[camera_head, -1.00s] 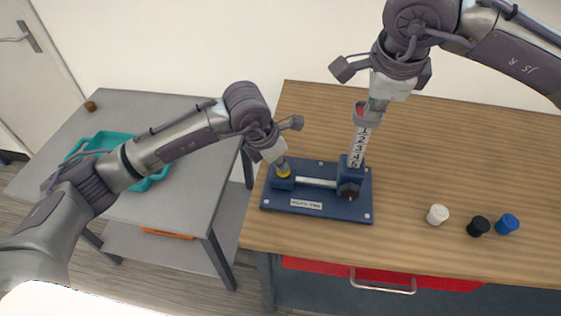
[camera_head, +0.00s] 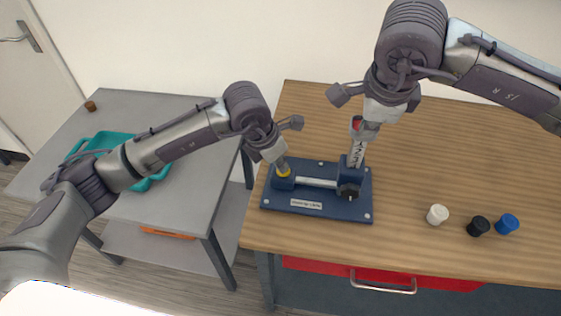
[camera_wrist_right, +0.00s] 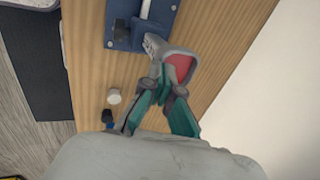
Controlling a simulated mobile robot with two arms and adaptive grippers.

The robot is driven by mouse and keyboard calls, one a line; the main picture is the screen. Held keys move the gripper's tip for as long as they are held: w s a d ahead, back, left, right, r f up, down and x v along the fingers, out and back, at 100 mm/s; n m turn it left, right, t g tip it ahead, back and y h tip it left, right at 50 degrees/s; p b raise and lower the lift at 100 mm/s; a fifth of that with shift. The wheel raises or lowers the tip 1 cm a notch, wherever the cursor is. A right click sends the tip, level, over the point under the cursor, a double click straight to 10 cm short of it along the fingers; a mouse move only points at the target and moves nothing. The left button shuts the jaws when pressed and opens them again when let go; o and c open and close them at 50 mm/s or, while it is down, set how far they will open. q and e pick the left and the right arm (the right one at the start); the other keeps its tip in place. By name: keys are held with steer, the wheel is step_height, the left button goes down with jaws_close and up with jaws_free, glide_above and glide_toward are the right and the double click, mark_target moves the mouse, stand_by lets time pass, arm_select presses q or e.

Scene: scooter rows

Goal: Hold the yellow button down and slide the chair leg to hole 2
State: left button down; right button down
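The chair leg (camera_head: 357,152) stands upright in the blue holder (camera_head: 351,175) of a blue base plate (camera_head: 330,211). It is a pale tube with a column of numbers and a red top; the lowest numbers are hidden in the holder. My right gripper (camera_head: 366,127) is shut around its upper end. The right wrist view shows the red top (camera_wrist_right: 181,67) between teal fingers (camera_wrist_right: 162,88). The yellow button (camera_head: 284,174) is on a blue block at the plate's left. My left gripper (camera_head: 281,163) is shut, its tips down on the button and partly covering it.
A black knob (camera_head: 348,190) is on the holder's front. White (camera_head: 437,214), black (camera_head: 478,226) and blue (camera_head: 507,224) caps stand on the wooden table, right of the plate. A grey table (camera_head: 191,188) with a teal tray (camera_head: 104,143) is at left. The table's back right is clear.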

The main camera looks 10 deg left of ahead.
arm_select(q)
steer(key=shift+f, duration=0.1)
arm_select(e)
steer(key=shift+f, duration=2)
steer(key=shift+r, duration=0.1)
step_height(320, 180, up, 5)
steer(key=shift+f, duration=0.1)
stand_by(0.9)
